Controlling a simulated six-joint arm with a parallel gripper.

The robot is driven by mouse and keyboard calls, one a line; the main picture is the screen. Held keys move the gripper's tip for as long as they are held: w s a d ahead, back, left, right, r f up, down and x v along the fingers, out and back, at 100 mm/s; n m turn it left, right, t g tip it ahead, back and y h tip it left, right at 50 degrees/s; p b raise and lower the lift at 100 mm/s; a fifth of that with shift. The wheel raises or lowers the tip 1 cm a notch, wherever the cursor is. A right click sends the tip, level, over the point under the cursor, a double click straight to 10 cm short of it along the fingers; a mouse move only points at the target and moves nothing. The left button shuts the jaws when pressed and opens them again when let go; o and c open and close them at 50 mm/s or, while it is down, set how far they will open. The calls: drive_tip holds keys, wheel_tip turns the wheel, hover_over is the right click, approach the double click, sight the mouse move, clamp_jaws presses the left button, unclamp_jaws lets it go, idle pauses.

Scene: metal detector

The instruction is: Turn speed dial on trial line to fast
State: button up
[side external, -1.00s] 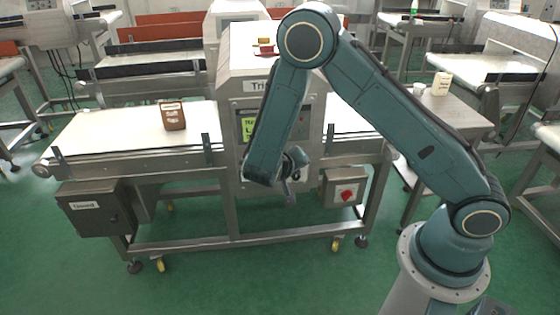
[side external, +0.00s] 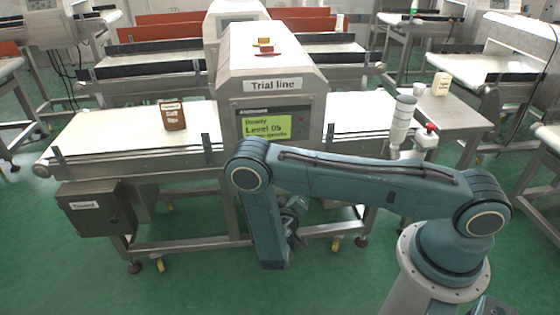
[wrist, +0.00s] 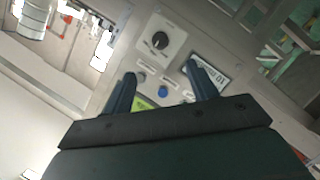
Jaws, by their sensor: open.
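The trial line machine (side external: 270,75) stands in the middle of the side view, with a lit green screen reading "Ready" and "Level 05" (side external: 265,127). In the wrist view, a black round dial (wrist: 159,41) sits on a pale plate on the machine's panel. Its pointer mark shows, but the plate's lettering is too small to read. My gripper (wrist: 160,70) is open and empty, its fingertips apart below the dial and not around it. In the side view my gripper (side external: 295,214) is low in front of the machine, partly behind my arm. The dial is hidden there.
A blue button (wrist: 162,90) and small grey buttons lie below the dial, near a white label (wrist: 208,70). A brown pack (side external: 172,115) stands on the left belt. A white cylinder (side external: 402,120) and a red button (side external: 430,128) stand at the right.

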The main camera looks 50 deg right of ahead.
drive_tip(key=shift+d, duration=0.1)
drive_tip(key=x, duration=1.3)
drive_tip(key=shift+d, duration=0.3)
drive_tip(key=shift+w+f, duration=0.1)
drive_tip(key=c, duration=1)
